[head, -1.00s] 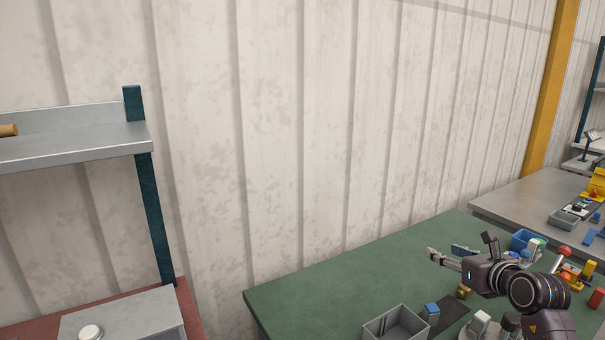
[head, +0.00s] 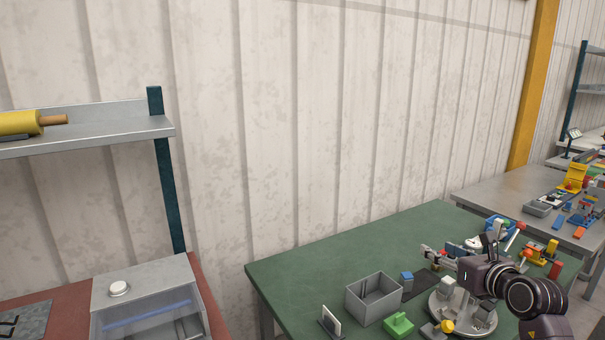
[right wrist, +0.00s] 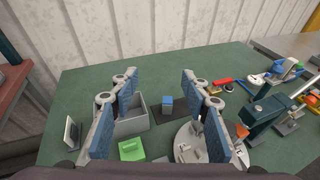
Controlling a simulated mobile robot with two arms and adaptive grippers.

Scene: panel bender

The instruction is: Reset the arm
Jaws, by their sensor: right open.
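My right gripper (head: 430,254) reaches in from the lower right in the head view, above the green table (head: 300,270). In the right wrist view its two blue-padded fingers (right wrist: 167,100) are spread apart with nothing between them. Through the gap show the green table top and a small blue block (right wrist: 166,103) on a dark mat, below the fingers. My left gripper is in neither view.
A grey open bin (head: 373,297), a green block (head: 398,325) and a round grey turntable (head: 447,312) stand on the green table. A grey shelf (head: 90,125) and a clear-fronted box (head: 150,300) are at left. The table's left part is clear.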

